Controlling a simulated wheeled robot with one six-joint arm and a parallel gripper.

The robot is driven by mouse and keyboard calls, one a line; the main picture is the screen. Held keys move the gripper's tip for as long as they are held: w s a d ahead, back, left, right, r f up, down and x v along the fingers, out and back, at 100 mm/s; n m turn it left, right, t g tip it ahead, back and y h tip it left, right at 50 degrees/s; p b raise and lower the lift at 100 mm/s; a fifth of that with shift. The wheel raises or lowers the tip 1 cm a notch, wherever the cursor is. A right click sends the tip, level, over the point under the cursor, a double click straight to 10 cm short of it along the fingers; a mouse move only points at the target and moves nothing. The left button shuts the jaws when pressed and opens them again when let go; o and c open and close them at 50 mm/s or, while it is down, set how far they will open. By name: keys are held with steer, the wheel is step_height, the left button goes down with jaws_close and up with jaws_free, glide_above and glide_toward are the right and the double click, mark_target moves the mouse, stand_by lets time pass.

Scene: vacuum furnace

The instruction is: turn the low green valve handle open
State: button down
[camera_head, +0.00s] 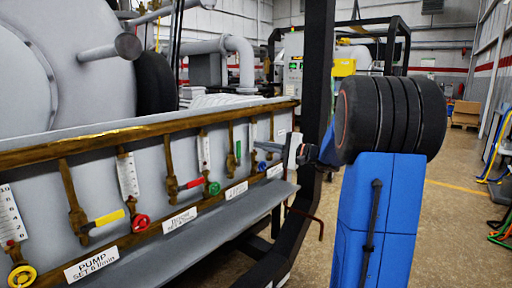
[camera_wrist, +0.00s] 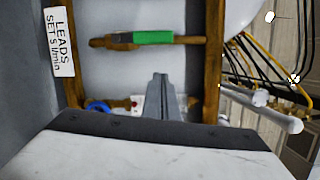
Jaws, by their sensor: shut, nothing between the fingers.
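The green valve handle (camera_head: 238,149) is on the brass valve near the right end of the panel. It lies along its upright brass pipe. In the wrist view, which is turned sideways, the green handle (camera_wrist: 153,38) also lies in line with the brass valve body. My gripper (camera_head: 257,149) is shut and empty, just right of the green handle in the head view. In the wrist view my closed fingertips (camera_wrist: 160,76) point toward the handle, with a visible gap in the picture. I cannot judge the depth between them. A green round knob (camera_head: 214,188) sits lower left.
A red handle (camera_head: 190,184) and a yellow handle (camera_head: 109,218) stick out crosswise from their pipes to the left. A blue knob (camera_wrist: 97,106) and a "LEADS" label (camera_wrist: 60,42) are close to my fingers. A black frame post (camera_head: 315,90) stands beside my arm.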

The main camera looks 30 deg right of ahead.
steer(key=v, duration=0.7)
steer(key=shift+s+d, duration=0.3)
steer(key=shift+a, duration=0.1)
steer(key=s+a+f+n+g, duration=0.25)
steer(key=s+a, duration=0.25)
steer(key=a, duration=0.3)
steer(key=s+a+f+n+g+h, duration=0.1)
steer(key=s+a+f+g, duration=0.3)
steer(key=a, duration=0.5)
steer(key=s+a+f+n+g, duration=0.25)
steer(key=s+a+f, duration=0.2)
steer(key=a, duration=0.35)
steer(key=s+f+n+h, duration=0.3)
steer(key=s+f+h, duration=0.1)
steer(key=s, duration=0.5)
steer(key=s+f+n+g+h, duration=0.1)
steer(key=s+f+n+h, duration=0.3)
steer(key=s, duration=0.6)
steer(key=shift+s+d+f+h, duration=0.25)
steer(key=shift+d+f+h, duration=0.1)
steer(key=shift+f+h, duration=0.2)
